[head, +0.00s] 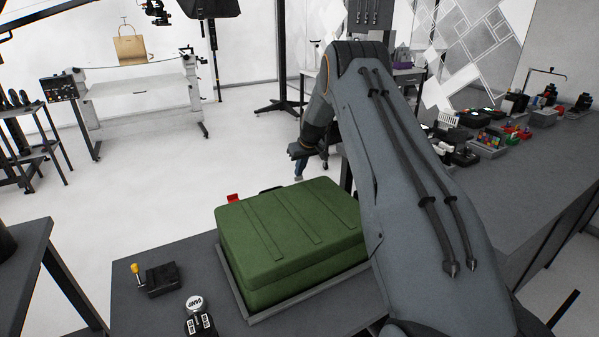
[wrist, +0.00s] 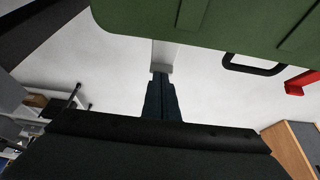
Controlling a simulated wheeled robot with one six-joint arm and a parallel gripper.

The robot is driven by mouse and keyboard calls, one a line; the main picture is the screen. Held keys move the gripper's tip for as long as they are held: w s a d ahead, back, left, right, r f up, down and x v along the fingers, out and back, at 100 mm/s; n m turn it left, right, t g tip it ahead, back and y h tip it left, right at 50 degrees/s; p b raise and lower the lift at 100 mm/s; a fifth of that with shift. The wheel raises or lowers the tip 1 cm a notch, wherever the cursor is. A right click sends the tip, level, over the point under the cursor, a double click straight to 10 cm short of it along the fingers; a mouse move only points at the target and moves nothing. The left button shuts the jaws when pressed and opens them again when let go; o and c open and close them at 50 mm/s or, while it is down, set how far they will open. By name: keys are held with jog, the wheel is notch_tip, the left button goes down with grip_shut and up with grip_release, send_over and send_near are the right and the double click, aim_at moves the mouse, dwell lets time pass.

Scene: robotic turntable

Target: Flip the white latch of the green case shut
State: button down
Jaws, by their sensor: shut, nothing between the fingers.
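The green case (head: 290,230) lies with its lid down on the table; its edge also fills the top of the wrist view (wrist: 220,25). The white latch (wrist: 163,54) shows at the case edge in the wrist view, pale against the pale floor. Its exact tilt is hard to tell, and the case hides it in the head view. My gripper (head: 298,177) is beyond the far side of the case. In the wrist view my gripper's fingertips (wrist: 160,74) are together and empty, right at the latch's end; I cannot tell whether they touch it.
A red latch (wrist: 300,82) and a black handle (wrist: 255,66) are on the same side of the case. The case sits in a shallow grey tray (head: 300,303). A yellow-knobbed device (head: 158,279) and a stamp-like object (head: 197,312) stand to the left on the table.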

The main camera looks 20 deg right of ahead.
jog(key=shift+w+f+g+b, duration=0.2)
jog(key=shift+g+b, duration=0.4)
jog(key=shift+b, duration=0.35)
